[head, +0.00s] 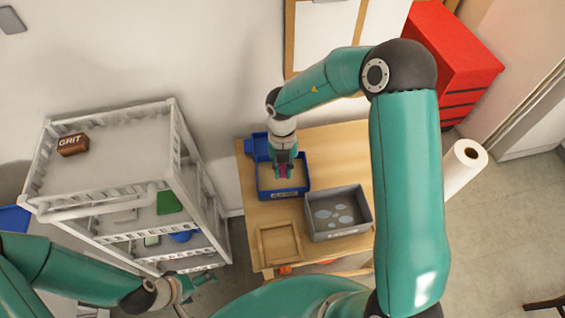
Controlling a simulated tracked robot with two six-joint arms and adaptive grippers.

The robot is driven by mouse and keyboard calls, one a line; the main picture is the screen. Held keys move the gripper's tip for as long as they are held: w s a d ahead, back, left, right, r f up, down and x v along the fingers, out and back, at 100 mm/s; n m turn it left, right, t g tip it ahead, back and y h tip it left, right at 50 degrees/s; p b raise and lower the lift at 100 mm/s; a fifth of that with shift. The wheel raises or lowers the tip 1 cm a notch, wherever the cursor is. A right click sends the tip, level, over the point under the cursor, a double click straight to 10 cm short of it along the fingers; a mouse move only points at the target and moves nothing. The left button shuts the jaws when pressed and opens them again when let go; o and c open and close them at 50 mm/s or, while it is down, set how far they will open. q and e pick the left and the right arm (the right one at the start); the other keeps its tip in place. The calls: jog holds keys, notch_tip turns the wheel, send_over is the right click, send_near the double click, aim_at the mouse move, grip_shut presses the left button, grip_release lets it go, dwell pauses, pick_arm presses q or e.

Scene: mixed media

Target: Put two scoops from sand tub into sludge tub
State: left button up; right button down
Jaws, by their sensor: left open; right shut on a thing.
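A blue tub (305,184) with tan, sand-like contents stands on the wooden table. A grey tub (368,205) with pale bluish patches on dark contents stands at its lower right. The labels on both tubs are too small to read. My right gripper (284,172) points down into the blue tub. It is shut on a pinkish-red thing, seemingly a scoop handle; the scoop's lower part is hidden. My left gripper (196,284) is open and empty, low at the left beside the cart, away from both tubs.
A shallow wooden tray (262,246) lies in front of the blue tub. Another blue container (248,147) adjoins that tub's back left. A white cart (120,150) carries a brown GRIT box (72,145). A red cabinet (450,60) and paper roll (463,165) stand right.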

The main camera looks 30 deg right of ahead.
jog(key=s+f+t+h+b, duration=0.1)
jog(key=f+t+b, duration=0.1)
jog(key=b, duration=0.4)
jog(key=s+a+f+t+h+b, duration=0.1)
jog(key=s+f+t+b, duration=0.1)
jog(key=b, duration=0.5)
jog(key=s+a+f+t+h+b, duration=0.1)
jog(key=s+f+t+b, duration=0.1)
jog(key=b, duration=0.5)
jog(key=shift+s+a+f+t, duration=0.1)
jog(key=shift+a+f+t, duration=0.15)
jog(key=shift+f, duration=0.25)
jog(key=t+b, duration=0.1)
jog(key=b, duration=0.1)
jog(key=t+b, duration=0.1)
jog(key=b, duration=0.2)
jog(key=shift+s+f+h, duration=0.2)
jog(key=shift+h, duration=0.1)
jog(key=t+b, duration=0.1)
jog(key=b, duration=0.3)
jog(key=shift+f+h, duration=0.3)
jog(key=shift+f, duration=0.05)
jog(key=shift+r+p, duration=2.3)
jog(key=shift+r, duration=0.3)
jog(key=c, duration=1.9)
grip_release()
grip_shut()
